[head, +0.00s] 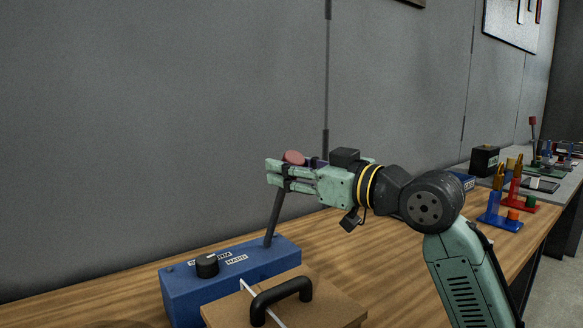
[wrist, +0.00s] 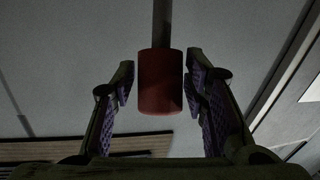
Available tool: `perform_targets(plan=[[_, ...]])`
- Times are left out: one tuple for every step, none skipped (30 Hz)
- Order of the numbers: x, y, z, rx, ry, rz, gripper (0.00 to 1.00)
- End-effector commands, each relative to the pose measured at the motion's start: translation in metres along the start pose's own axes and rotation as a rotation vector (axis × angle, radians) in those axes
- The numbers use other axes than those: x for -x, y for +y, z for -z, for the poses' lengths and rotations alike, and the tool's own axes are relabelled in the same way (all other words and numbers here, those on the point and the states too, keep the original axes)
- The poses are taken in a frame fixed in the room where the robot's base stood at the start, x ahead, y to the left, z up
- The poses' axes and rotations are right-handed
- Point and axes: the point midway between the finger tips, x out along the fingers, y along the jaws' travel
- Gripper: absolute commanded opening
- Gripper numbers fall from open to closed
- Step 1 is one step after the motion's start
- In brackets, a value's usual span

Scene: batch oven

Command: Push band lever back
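My gripper (head: 276,174) is at the lever's top, with the knob showing just above and behind the fingers. In the wrist view the red knob (wrist: 160,82) sits between the two finger pads (wrist: 157,84), with a narrow gap on each side. The gripper is open around the knob. The fingers hide the upper rod in the head view.
A black dial (head: 207,265) sits on the blue box. A wooden box with a black handle (head: 282,301) stands close in front. The grey wall (head: 160,120) is behind the table. Blue and red fixtures (head: 508,201) stand farther right along the wooden table.

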Motion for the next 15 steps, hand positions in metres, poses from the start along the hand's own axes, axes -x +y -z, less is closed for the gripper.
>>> perform_targets(plan=[[0.0001,0.0000,0.0001,0.000,0.000,0.000,0.35],[0.0001,0.0000,0.0000,0.000,0.000,0.000,0.33],[0.0001,0.0000,0.0001,0.000,0.000,0.000,0.31],[0.0002,0.0000,0.0001,0.000,0.000,0.000,0.29],[0.0002,0.0000,0.0001,0.000,0.000,0.000,0.27],[0.0002,0.0000,0.0001,0.000,0.000,0.000,0.24],[0.0002,0.0000,0.0001,0.000,0.000,0.000,0.22],[0.0002,0.0001,0.0001,0.000,0.000,0.000,0.20],[0.0002,0.0001,0.0001,0.000,0.000,0.000,0.17],[0.0002,0.0001,0.0001,0.000,0.000,0.000,0.15],[0.0002,0.0001,0.0001,0.000,0.000,0.000,0.13],[0.0002,0.0001,0.0001,0.000,0.000,0.000,0.11],[0.0002,0.0002,0.0001,0.000,0.000,0.000,0.09],[0.0002,0.0002,0.0001,0.000,0.000,0.000,0.07],[0.0003,0.0002,0.0001,0.000,0.000,0.000,0.04]])
